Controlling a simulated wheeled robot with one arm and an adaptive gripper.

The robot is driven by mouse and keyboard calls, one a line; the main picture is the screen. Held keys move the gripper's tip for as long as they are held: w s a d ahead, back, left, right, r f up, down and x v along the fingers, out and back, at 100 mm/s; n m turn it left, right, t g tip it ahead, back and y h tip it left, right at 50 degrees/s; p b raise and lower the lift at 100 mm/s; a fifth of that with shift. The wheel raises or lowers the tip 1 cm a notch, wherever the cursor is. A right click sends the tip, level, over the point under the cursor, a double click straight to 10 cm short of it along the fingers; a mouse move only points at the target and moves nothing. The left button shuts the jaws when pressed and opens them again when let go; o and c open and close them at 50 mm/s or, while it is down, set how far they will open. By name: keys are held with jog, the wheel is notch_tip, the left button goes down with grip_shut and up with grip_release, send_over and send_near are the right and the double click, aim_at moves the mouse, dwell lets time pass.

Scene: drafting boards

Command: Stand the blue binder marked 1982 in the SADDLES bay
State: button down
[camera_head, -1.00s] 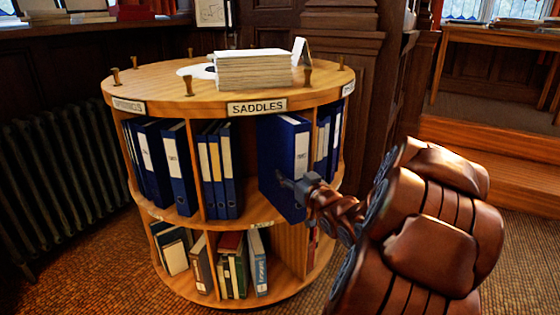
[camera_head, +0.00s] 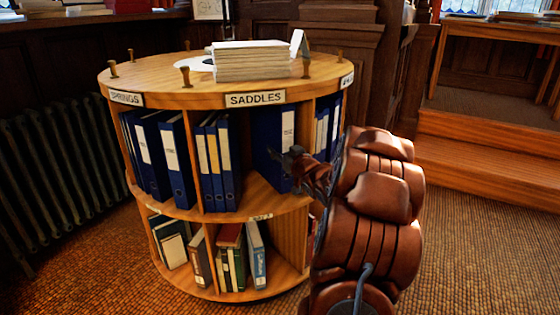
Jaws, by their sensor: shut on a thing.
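The blue binder (camera_head: 267,142) with a white spine label stands upright in the right part of the SADDLES bay, farther in than the front edge of the shelf. The label's writing is too small to read. My gripper (camera_head: 285,163) is shut on the binder's lower spine edge and hides part of it. The SADDLES sign (camera_head: 255,98) is on the rim above this bay. Several blue binders (camera_head: 218,160) stand at the bay's left side. Bare shelf shows between them and the held binder.
The round wooden stand (camera_head: 150,82) has a SPRINGS bay (camera_head: 126,98) at left with more blue binders. A paper stack (camera_head: 255,62) and small pegs are on top. Books (camera_head: 232,260) fill part of the lower tier. A radiator (camera_head: 65,165) is at left, wooden steps (camera_head: 490,165) at right.

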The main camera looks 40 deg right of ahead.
jog(key=f, duration=0.1)
jog(key=f+b, duration=0.1)
jog(key=f, duration=0.1)
jog(key=shift+w+d+f+b, duration=0.15)
jog(key=shift+w+f+b, duration=0.05)
jog(key=shift+b, duration=0.1)
jog(key=shift+c, duration=1.2)
grip_release()
jog(key=shift+f, duration=0.1)
jog(key=p+v, duration=0.2)
jog(key=v, duration=1)
